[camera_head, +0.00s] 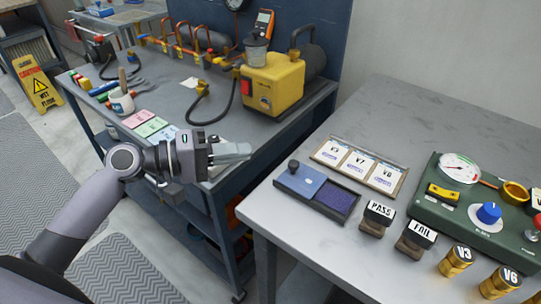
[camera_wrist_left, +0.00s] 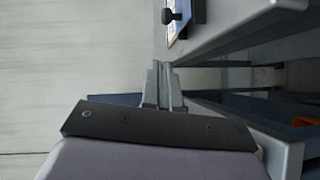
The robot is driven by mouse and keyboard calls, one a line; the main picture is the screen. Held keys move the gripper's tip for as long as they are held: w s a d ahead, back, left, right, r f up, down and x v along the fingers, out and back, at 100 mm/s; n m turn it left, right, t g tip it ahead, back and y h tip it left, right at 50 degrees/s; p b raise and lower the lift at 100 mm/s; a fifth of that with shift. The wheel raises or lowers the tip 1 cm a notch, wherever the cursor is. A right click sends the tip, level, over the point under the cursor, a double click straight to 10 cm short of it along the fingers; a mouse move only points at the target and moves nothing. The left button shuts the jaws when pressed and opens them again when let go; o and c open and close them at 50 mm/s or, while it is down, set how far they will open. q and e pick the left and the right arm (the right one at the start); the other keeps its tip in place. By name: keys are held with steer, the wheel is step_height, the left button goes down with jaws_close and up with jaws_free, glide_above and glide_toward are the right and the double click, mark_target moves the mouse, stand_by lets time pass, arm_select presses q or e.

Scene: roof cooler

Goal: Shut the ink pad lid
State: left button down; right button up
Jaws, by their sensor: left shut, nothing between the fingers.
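The ink pad (camera_head: 335,198) is a dark, flat case lying near the left edge of the grey table on the right, its purple pad bare on the right side. The blue lid (camera_head: 303,182), with a black knob (camera_head: 293,166), is on the left side of the case, clear of the purple pad. My left gripper (camera_head: 245,151) is shut and empty, to the left of the ink pad and apart from it. In the left wrist view the shut fingers (camera_wrist_left: 164,68) point toward the table edge, with the black knob (camera_wrist_left: 170,17) beyond them. My right gripper is out of view.
A card holder (camera_head: 358,164) lies behind the ink pad. PASS (camera_head: 378,214) and FAIL (camera_head: 416,238) stamps stand to its right, near a green gauge box (camera_head: 475,212). A gap separates this table from the workbench (camera_head: 172,100) with the yellow pump (camera_head: 270,85).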

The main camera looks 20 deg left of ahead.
mark_target(303, 174)
arm_select(q)
steer(key=d, duration=0.1)
steer(key=d+p, duration=0.1)
steer(key=d, duration=0.1)
steer(key=w+d, duration=0.1)
steer(key=d, duration=0.1)
steer(key=shift+d+f, duration=0.2)
steer(key=shift+f, duration=0.2)
steer(key=shift+s+d+f, duration=0.15)
steer(key=shift+d, duration=0.3)
